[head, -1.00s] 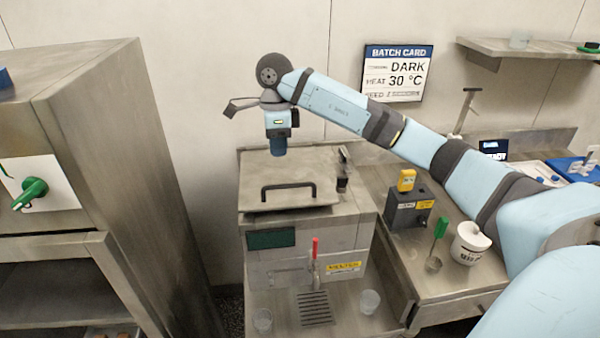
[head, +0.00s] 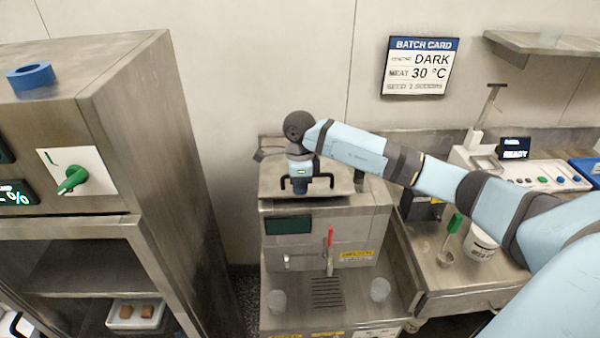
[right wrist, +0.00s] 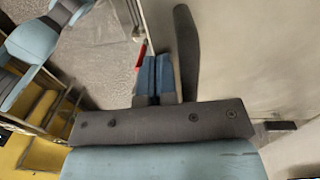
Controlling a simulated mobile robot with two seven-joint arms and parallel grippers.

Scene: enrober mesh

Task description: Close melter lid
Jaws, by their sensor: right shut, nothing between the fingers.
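The melter (head: 320,235) is a steel box in the middle of the head view, with a red tap lever (head: 330,238) on its front. Its steel lid (head: 335,183) lies about flat on top. A black bar handle (head: 307,180) is at the lid's front. My right gripper (head: 300,190) points down at the handle, its blue fingers close to it; I cannot tell whether they touch. In the right wrist view the fingers (right wrist: 156,75) are together and empty, beside the dark handle (right wrist: 186,50).
A tall steel cabinet (head: 130,120) with a green knob stands on the left. Two clear cups (head: 379,289) stand on the melter's front ledge. A bench on the right holds a white pot (head: 482,243), a green-handled ladle (head: 454,223) and a control panel (head: 530,176).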

